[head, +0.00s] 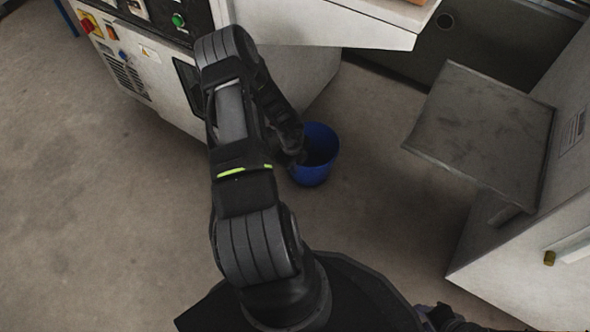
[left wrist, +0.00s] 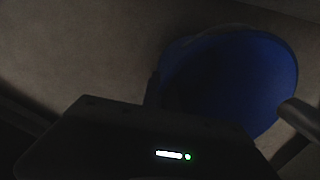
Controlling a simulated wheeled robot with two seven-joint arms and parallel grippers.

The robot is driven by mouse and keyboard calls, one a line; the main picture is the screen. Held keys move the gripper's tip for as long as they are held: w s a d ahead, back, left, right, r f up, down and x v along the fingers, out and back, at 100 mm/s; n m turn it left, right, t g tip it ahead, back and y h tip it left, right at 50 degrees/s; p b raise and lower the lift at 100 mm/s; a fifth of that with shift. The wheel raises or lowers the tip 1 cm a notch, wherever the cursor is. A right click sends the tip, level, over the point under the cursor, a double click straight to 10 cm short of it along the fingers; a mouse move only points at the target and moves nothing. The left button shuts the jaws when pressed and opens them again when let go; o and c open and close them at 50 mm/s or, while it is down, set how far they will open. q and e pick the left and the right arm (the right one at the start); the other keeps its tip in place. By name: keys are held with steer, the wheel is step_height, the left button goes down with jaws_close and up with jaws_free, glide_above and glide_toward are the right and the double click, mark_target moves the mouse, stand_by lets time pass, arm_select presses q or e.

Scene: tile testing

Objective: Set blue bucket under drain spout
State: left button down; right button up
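The blue bucket (head: 319,151) appears to stand upright on the floor beside the white machine, partly covered by my left arm. My left gripper (head: 297,155) is low at the bucket's left side, and its fingers are mostly hidden in the head view. In the dark left wrist view, the bucket (left wrist: 235,75) fills the right half. The fingers of the left gripper (left wrist: 226,102) are apart, one near each side of the bucket's outline; contact cannot be told.
A control panel machine (head: 150,65) stands at the upper left. A grey tilted plate (head: 485,125) juts from the right cabinet (head: 530,275) over the floor. Bare floor (head: 390,210) lies between bucket and cabinet. A dark part of my right arm shows at the bottom edge.

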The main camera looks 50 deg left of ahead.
arm_select(q)
steer(key=shift+f, duration=0.45)
steer(key=shift+r, duration=0.15)
arm_select(e)
steer(key=shift+w+f, duration=0.1)
steer(key=shift+f, duration=0.2)
arm_select(q)
steer(key=c, duration=2.1)
jaws_free()
steer(key=shift+f, duration=0.2)
steer(key=o, duration=0.4)
